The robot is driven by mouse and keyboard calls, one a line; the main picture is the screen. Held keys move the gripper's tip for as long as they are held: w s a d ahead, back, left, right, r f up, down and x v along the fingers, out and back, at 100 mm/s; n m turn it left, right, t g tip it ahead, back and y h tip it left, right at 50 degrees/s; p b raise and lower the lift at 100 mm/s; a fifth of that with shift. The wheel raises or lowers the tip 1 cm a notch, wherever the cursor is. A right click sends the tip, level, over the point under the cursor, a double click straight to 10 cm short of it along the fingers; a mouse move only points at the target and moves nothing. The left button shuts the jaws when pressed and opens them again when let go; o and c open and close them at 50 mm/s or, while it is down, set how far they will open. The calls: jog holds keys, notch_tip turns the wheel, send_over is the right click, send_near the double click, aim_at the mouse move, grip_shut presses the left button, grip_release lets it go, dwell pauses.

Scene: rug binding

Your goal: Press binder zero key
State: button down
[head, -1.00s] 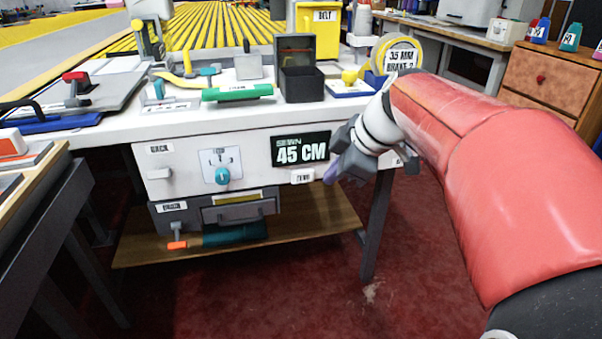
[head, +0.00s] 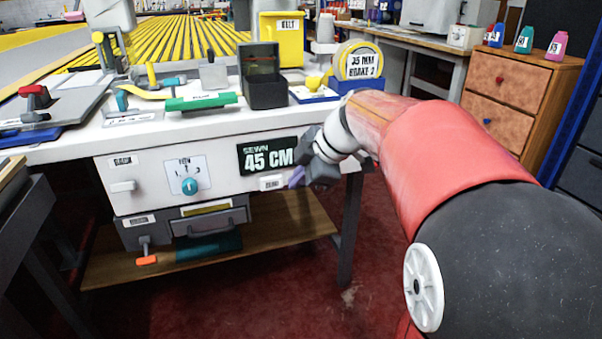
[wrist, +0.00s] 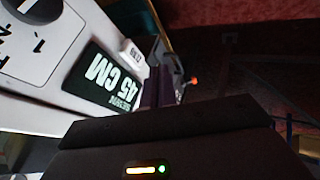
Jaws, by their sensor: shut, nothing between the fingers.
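My gripper (head: 296,178), with purple fingers, is shut and empty just right of the key. A small gap seems to separate them in the head view. In the wrist view the key (wrist: 131,53) lies just left of my shut fingers (wrist: 155,75), beside the display (wrist: 103,82). I cannot tell how far the fingertips are from the panel surface.
A grey drawer (head: 208,220) hangs below. A table leg (head: 348,230) stands right of my gripper. Red floor in front is clear.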

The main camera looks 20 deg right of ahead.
aim_at(279, 182)
jog(key=w+f, duration=0.1)
jog(key=w, duration=0.1)
jog(key=w+a+f, duration=0.1)
jog(key=w+f, duration=0.1)
jog(key=w+a+f, duration=0.1)
jog(key=w, duration=0.1)
jog(key=shift+a+f+p, duration=0.15)
jog(key=shift+f+p, duration=0.15)
jog(key=shift+f, duration=0.1)
jog(key=shift+w, duration=0.4)
